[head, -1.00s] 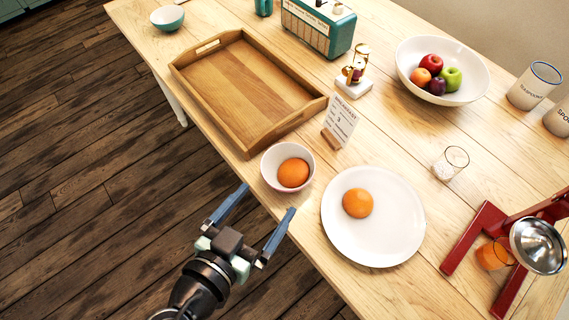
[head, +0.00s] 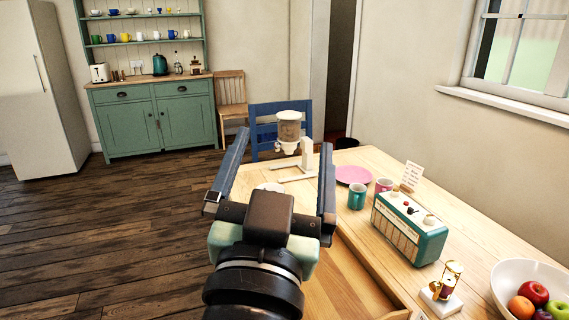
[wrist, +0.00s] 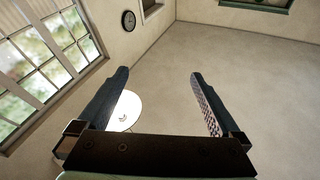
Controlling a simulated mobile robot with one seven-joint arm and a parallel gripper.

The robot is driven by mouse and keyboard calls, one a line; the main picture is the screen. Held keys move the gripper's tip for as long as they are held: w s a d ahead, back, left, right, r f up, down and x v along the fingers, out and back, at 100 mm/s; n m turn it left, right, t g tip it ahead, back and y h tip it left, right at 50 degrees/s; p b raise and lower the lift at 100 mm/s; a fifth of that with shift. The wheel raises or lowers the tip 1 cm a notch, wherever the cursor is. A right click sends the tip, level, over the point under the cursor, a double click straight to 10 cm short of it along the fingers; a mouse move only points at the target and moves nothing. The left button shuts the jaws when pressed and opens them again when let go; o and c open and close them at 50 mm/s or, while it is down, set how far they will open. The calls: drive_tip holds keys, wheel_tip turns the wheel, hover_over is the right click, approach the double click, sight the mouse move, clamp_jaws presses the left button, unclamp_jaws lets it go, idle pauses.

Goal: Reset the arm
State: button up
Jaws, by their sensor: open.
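My gripper (head: 278,172) is raised in the head view, in front of the near left part of the table. Its two fingers are spread wide apart with nothing between them. The fingers touch nothing that I can see.
A blue chair (head: 265,130) stands behind. Open floor (head: 110,240) lies left.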

drive_tip(key=s+r+n+t+y+p, duration=0.1)
drive_tip(key=s+r+t+p, duration=0.1)
drive_tip(key=r, duration=0.7)
drive_tip(key=s+r+n+t+y+p, duration=0.1)
drive_tip(key=s+r+t+p, duration=0.1)
drive_tip(key=r+p, duration=0.4)
drive_tip(key=s+r+n+t+y+p, duration=0.1)
drive_tip(key=s+r+p, duration=0.3)
drive_tip(key=r, duration=0.9)
drive_tip(key=shift+s+r+n+t+p, duration=0.3)
drive_tip(key=shift+s+r+t+p, duration=0.1)
drive_tip(key=shift+t+p, duration=0.1)
drive_tip(key=shift+d, duration=0.15)
